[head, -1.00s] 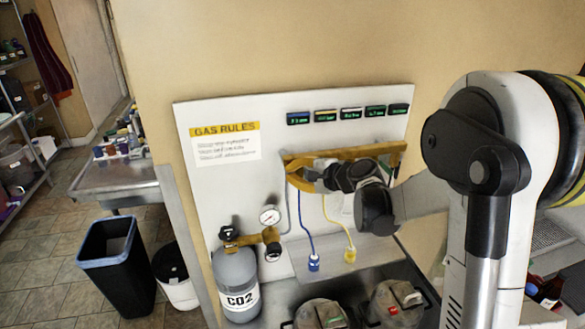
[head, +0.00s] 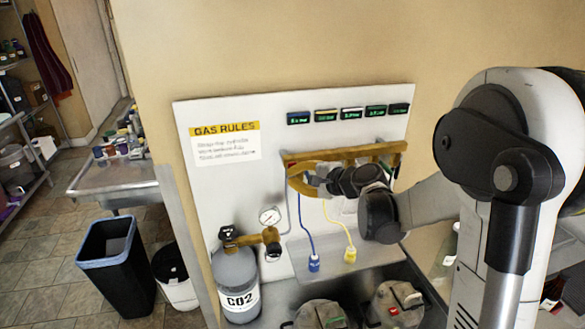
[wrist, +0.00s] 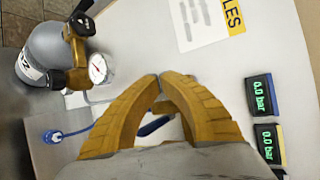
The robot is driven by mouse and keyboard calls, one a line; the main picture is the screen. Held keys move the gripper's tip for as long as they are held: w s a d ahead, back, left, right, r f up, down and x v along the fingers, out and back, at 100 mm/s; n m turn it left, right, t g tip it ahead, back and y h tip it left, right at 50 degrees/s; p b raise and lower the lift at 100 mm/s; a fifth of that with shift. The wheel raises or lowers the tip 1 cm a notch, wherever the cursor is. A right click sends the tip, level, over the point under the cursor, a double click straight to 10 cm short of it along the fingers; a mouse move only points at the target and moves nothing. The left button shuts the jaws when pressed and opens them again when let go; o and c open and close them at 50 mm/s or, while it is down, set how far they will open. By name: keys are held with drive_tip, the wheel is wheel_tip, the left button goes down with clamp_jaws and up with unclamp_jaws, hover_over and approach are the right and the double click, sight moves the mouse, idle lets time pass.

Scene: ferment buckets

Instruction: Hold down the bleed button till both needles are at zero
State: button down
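My gripper (wrist: 161,77) has two curved tan fingers whose tips meet or nearly meet in the wrist view, with nothing seen between the tips. In the head view my gripper (head: 290,173) is in front of the left part of the brass manifold bar (head: 350,153). A small red spot (head: 291,164) shows at the bar's left end, close to the fingertips; I cannot tell if it is the bleed button or if it is touched. One round white gauge (head: 269,216) sits on the brass regulator (head: 270,236); it also shows in the wrist view (wrist: 98,68). Its needle is too small to read, and a second dial is not clear.
The CO2 cylinder (head: 238,280) stands left of the hoses. A blue (head: 314,263) and a yellow connector (head: 350,254) hang below the bar. Several digital displays line the board's top; two read 0.0 bar (wrist: 262,95). Lidded buckets (head: 320,314) stand below.

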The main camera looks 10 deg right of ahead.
drive_tip(key=s, duration=0.5)
idle(0.4)
drive_tip(key=s+f+n+g+h+b, duration=0.2)
drive_tip(key=s+f+n+h+b, duration=0.1)
drive_tip(key=s+f+n+b, duration=0.4)
drive_tip(key=s+f+n+g+h+b, duration=0.2)
drive_tip(key=s+f+n+h+b, duration=0.2)
drive_tip(key=s+f+b, duration=0.9)
drive_tip(key=s+n, duration=0.3)
drive_tip(key=s, duration=0.4)
drive_tip(key=shift+s+d+n+g, duration=0.3)
drive_tip(key=shift+s+d, duration=0.05)
drive_tip(key=shift+s, duration=0.05)
